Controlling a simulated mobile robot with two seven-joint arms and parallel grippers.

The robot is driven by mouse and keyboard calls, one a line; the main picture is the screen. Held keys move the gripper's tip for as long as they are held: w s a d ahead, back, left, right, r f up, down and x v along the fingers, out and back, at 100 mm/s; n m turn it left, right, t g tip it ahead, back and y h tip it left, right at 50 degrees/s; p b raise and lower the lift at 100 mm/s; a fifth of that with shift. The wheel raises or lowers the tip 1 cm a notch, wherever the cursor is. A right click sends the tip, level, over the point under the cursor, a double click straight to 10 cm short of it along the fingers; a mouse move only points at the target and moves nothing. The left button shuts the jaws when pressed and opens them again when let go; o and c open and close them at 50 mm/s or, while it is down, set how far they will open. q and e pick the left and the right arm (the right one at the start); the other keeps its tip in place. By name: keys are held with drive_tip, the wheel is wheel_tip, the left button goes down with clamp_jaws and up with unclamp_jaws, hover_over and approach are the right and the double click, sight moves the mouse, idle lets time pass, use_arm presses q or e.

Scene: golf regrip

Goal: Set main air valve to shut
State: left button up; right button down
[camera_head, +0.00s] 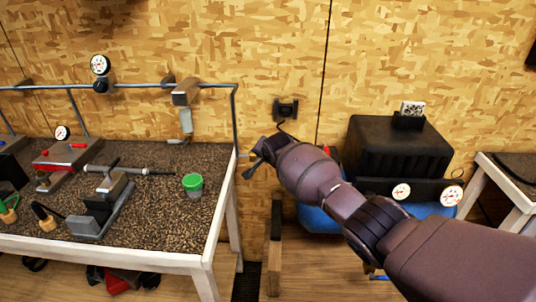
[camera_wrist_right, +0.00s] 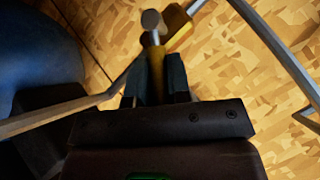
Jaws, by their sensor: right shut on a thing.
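My right gripper (camera_head: 254,163) reaches in from the right in the head view, beside the table's right end and the pipe on the wall. In the right wrist view the right gripper (camera_wrist_right: 156,82) is shut on a yellow valve handle (camera_wrist_right: 156,72), which sits between its two dark fingers. A round grey end (camera_wrist_right: 150,19) and a yellow block (camera_wrist_right: 177,20) lie just beyond the fingertips. In the head view the handle is too small and covered to make out. My left gripper is not in view.
A grey pipe (camera_head: 235,120) runs down by the workbench (camera_head: 130,258), which holds tools and a green-lidded pot (camera_head: 193,184). A black compressor housing (camera_head: 400,150) with gauges and a blue tank (camera_head: 318,220) stand behind my right arm. A wall socket (camera_head: 286,109) is above the gripper.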

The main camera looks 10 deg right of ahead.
drive_tip(key=shift+a+r+h, duration=0.2)
drive_tip(key=shift+a+h, duration=0.1)
drive_tip(key=shift+w+a+n+h+b, duration=0.15)
drive_tip(key=shift+a+n+h+b, duration=0.2)
drive_tip(key=shift+n+h, duration=0.3)
drive_tip(key=shift+w+a+n+g+h+b, duration=0.1)
drive_tip(key=shift+a+n+g+h+b, duration=0.45)
drive_tip(key=shift+h+b, duration=0.7)
drive_tip(key=shift+a+r+h+b, duration=0.1)
drive_tip(key=shift+a+h+b, duration=0.05)
drive_tip(key=shift+h+b, duration=0.2)
drive_tip(key=shift+r, duration=0.1)
drive_tip(key=c, duration=1.1)
unclamp_jaws()
drive_tip(key=shift+a+r, duration=0.1)
